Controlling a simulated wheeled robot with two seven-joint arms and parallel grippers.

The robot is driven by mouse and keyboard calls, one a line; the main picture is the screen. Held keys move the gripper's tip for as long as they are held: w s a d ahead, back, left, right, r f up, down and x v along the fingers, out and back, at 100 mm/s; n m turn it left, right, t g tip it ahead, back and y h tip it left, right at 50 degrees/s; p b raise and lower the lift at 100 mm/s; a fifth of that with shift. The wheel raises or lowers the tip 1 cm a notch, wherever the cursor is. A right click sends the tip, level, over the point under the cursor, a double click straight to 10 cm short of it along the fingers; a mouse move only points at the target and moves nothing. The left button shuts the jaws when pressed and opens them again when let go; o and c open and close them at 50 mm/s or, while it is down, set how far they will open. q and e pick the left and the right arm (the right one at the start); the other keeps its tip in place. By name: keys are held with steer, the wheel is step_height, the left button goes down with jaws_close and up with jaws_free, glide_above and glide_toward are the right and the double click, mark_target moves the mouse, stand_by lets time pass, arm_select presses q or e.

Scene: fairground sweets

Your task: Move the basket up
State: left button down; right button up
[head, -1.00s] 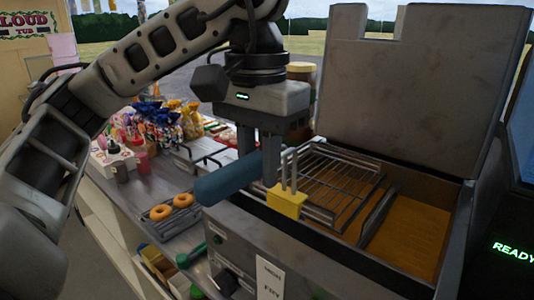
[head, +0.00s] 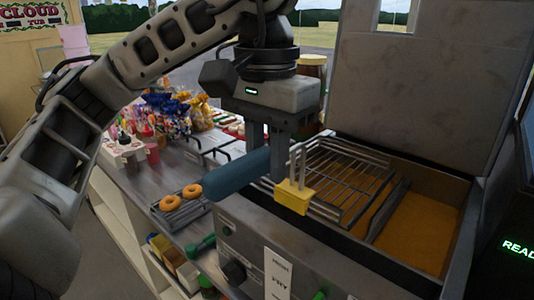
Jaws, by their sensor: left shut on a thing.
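The basket (head: 345,177) is a metal wire rack with a yellow bracket (head: 292,197) and a thick blue handle (head: 238,175). It lies at the left part of the fryer's oil well, over orange-brown oil (head: 418,232). My left gripper (head: 264,152) points down and is shut on the blue handle near the bracket. Whether the underside of the basket is in the oil is hidden. My right gripper is not in view.
The fryer's grey upright lid (head: 415,90) stands behind the well. A dark divider (head: 388,210) lies beside the basket. Two doughnuts (head: 171,203) sit on a rack at left. Bagged sweets (head: 165,115) and bottles crowd the counter behind.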

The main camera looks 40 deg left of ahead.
arm_select(q)
steer(key=shift+f+b, duration=0.8)
steer(key=shift+f, duration=0.7)
steer(key=c, duration=1.1)
jaws_free()
